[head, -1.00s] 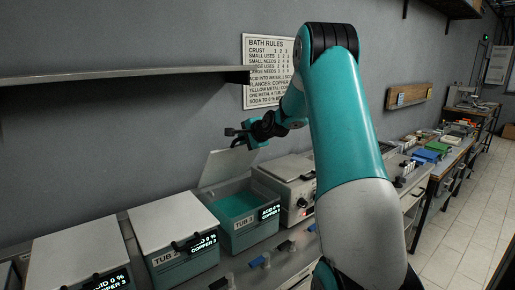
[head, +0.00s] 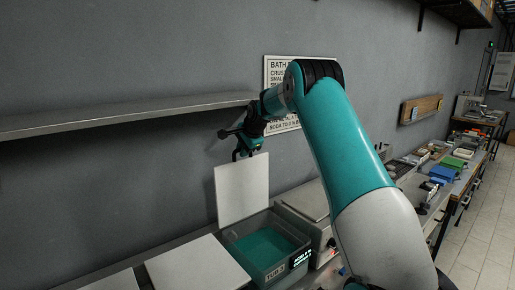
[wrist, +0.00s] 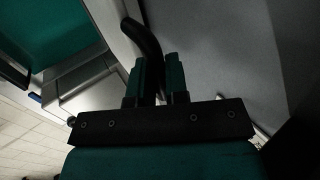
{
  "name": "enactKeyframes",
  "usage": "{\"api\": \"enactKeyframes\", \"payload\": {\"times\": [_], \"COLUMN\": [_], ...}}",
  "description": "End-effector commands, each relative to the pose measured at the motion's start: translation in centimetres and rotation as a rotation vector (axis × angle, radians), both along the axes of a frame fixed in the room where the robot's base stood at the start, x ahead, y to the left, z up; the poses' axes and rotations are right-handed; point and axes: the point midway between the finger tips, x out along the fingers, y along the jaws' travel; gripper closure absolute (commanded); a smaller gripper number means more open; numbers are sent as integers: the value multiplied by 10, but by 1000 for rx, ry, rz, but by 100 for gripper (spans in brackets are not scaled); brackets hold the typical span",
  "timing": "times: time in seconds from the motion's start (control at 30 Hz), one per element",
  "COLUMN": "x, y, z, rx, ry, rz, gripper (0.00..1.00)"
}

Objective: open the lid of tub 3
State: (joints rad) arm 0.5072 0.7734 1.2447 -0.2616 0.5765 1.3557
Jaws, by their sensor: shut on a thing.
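Tub 3 (head: 275,272) is a grey-green box with teal liquid (head: 265,246) inside, at the lower middle of the head view. Its pale lid (head: 242,190) stands roughly upright at the back of the tub, so the opening is uncovered. My gripper (head: 244,152) is at the lid's top edge. In the wrist view my gripper (wrist: 159,80) has its two fingers around a curved black handle (wrist: 145,38). Teal liquid (wrist: 50,30) shows at the upper left there. The join between handle and lid is hard to make out.
A closed pale-lidded tub (head: 197,266) stands left of tub 3, and a grey-white appliance (head: 308,205) stands to the right. A long shelf (head: 120,116) runs along the wall, its right end close to my gripper. A rules sign (head: 278,72) hangs behind my arm.

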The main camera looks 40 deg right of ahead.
Motion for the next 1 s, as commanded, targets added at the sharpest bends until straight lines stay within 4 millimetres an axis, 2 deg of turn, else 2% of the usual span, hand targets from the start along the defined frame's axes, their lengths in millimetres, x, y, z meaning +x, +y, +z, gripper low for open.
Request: {"api": "enactKeyframes", "payload": {"times": [0.03,0.1,0.53,0.57,0.67,1.0], "x": [5,8,10,10,10,8], "y": [9,12,16,17,16,12], "z": [-2,-3,-4,-4,-4,-1], "rx": [4,5,6,6,5,3], "ry": [11,20,28,28,27,23], "rz": [22,27,30,30,27,19], "gripper": [100,100,100,83,61,61]}}
